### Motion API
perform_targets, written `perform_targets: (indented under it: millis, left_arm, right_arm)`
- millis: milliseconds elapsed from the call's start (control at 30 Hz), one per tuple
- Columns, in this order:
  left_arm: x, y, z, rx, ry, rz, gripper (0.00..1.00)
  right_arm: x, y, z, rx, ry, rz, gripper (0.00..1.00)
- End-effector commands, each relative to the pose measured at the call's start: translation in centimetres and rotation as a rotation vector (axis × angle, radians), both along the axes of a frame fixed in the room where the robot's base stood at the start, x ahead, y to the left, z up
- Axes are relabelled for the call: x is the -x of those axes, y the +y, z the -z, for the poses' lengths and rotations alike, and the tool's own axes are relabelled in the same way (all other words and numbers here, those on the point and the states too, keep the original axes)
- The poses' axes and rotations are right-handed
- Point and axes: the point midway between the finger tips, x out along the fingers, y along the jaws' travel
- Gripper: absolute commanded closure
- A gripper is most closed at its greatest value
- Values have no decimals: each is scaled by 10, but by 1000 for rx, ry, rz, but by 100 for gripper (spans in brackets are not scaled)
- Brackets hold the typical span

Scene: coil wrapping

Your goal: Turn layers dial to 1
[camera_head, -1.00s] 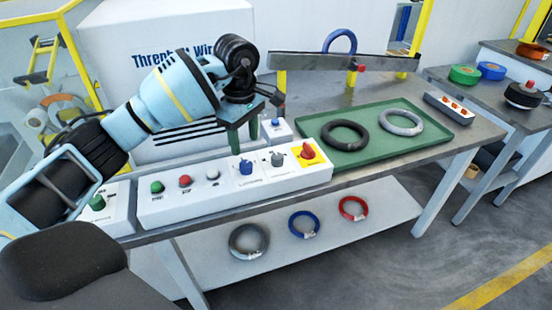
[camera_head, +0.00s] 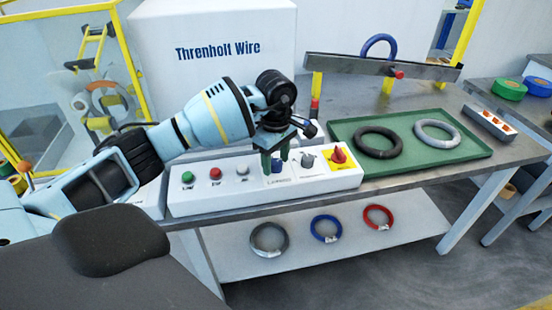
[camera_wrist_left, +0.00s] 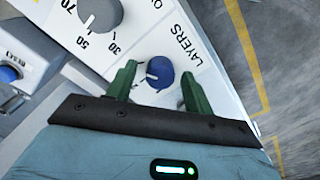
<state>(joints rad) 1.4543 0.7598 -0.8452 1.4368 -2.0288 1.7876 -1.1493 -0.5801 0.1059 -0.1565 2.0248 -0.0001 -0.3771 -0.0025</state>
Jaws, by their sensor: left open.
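The blue layers dial (camera_wrist_left: 159,72) is on the white control panel, beside the printed word LAYERS, in the left wrist view. A short white mark shows on the dial's face; no number beside it can be read. In that view my left gripper (camera_wrist_left: 160,88) is open, with one green finger on each side of the dial and visible gaps between. In the head view my left gripper (camera_head: 275,161) is down at the panel, and its fingers partly hide the blue dial (camera_head: 277,167). My right gripper is not in view.
A grey dial (camera_head: 309,161) and a red knob on a yellow plate (camera_head: 338,154) sit right of the layers dial. Green, red and white buttons line the panel (camera_head: 212,203) to the left. A green tray (camera_head: 473,157) with two coils stands further right.

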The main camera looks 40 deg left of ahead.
Motion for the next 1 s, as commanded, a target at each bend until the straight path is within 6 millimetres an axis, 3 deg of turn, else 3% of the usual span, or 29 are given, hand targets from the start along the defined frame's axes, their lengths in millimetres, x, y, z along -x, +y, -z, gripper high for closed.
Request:
perform_targets:
  millis: [200,533,1000]
  left_arm:
    - [0,0,0,0,0,0,51]
    - [0,0,0,0,1,0,93]
    - [0,0,-1,0,2,-125,93]
  right_arm:
    - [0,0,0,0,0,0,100]
    - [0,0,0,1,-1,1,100]
    - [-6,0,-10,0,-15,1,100]
